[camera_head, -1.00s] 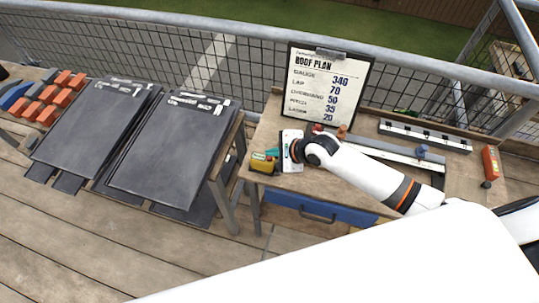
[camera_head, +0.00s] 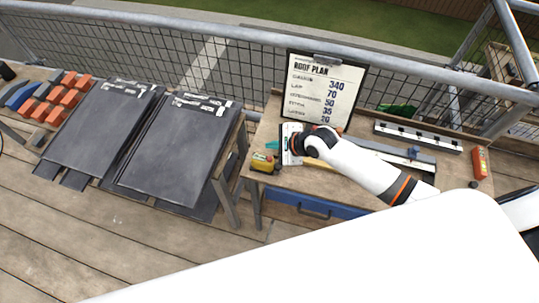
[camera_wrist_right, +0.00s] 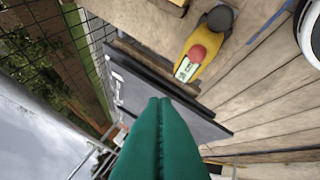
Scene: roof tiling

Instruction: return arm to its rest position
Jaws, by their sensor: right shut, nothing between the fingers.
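My right arm (camera_head: 365,170) comes in from the right over the workbench (camera_head: 465,190). Its right gripper (camera_head: 272,145) is at the bench's left end, close to a yellow device with a red top (camera_head: 262,163). In the right wrist view the teal fingers (camera_wrist_right: 160,105) are pressed together with nothing between them. The yellow device (camera_wrist_right: 198,55) shows there beyond the fingertips, apart from them. My left gripper is in neither view.
A clipboard reading "ROOF PLAN" (camera_head: 322,92) stands at the bench's back. A white strip (camera_head: 418,137) and an orange bottle-like thing (camera_head: 480,163) lie right. Dark slabs (camera_head: 180,150) lean left, with orange blocks (camera_head: 55,100) beyond. A mesh railing (camera_head: 260,75) runs behind.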

